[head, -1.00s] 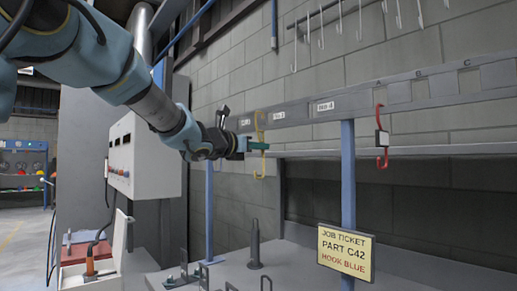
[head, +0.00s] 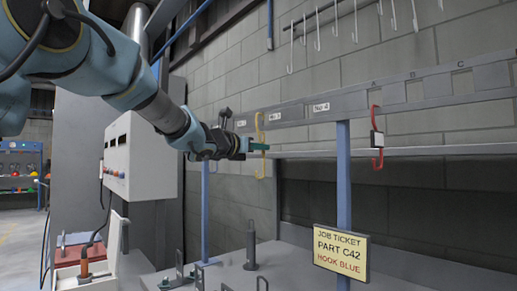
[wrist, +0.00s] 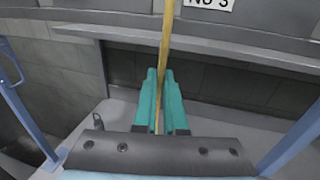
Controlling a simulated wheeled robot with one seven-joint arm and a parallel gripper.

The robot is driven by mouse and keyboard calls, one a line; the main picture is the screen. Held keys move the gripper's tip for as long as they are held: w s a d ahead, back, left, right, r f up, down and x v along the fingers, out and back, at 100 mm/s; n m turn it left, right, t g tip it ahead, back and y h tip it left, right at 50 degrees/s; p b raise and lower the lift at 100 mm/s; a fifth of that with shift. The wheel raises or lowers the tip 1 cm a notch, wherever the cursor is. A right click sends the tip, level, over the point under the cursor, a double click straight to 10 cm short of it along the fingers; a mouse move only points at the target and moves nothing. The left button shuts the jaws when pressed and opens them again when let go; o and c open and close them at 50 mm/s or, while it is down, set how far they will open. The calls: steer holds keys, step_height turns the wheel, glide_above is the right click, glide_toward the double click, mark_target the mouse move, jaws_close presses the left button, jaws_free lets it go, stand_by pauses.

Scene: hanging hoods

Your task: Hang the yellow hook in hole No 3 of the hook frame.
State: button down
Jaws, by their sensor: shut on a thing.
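The yellow hook (head: 261,122) is a thin S shape. It hangs upright from my gripper (head: 262,147), which is shut on its shank with green fingers. In the wrist view the shank (wrist: 167,40) runs up from between the fingers (wrist: 161,85). The hook's top overlaps the grey bar of the hook frame (head: 298,112), just left of the label No 3 (head: 276,117). That label also shows at the wrist view's top edge (wrist: 208,3). I cannot see the hole itself or tell whether the hook's tip touches the bar.
A lower grey rail (head: 440,147) runs behind. A dark peg (head: 251,248) stands on the bench.

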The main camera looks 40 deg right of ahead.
steer(key=shift+d, duration=0.15)
steer(key=shift+w+d, duration=0.15)
steer(key=shift+d, duration=0.55)
steer(key=shift+w+d, duration=0.1)
steer(key=shift+d, duration=0.55)
steer(key=shift+f+b, duration=1.3)
steer(key=shift+b, duration=0.6)
steer(key=c, duration=0.9)
jaws_free()
steer(key=a+b, duration=0.1)
steer(key=a, duration=0.2)
steer(key=s+a+b, duration=0.1)
steer(key=a, duration=0.3)
steer(key=a+b, duration=0.1)
steer(key=a, duration=0.2)
steer(key=shift+s+a+b, duration=0.3)
steer(key=shift+s+a, duration=0.05)
steer(key=shift+w, duration=0.1)
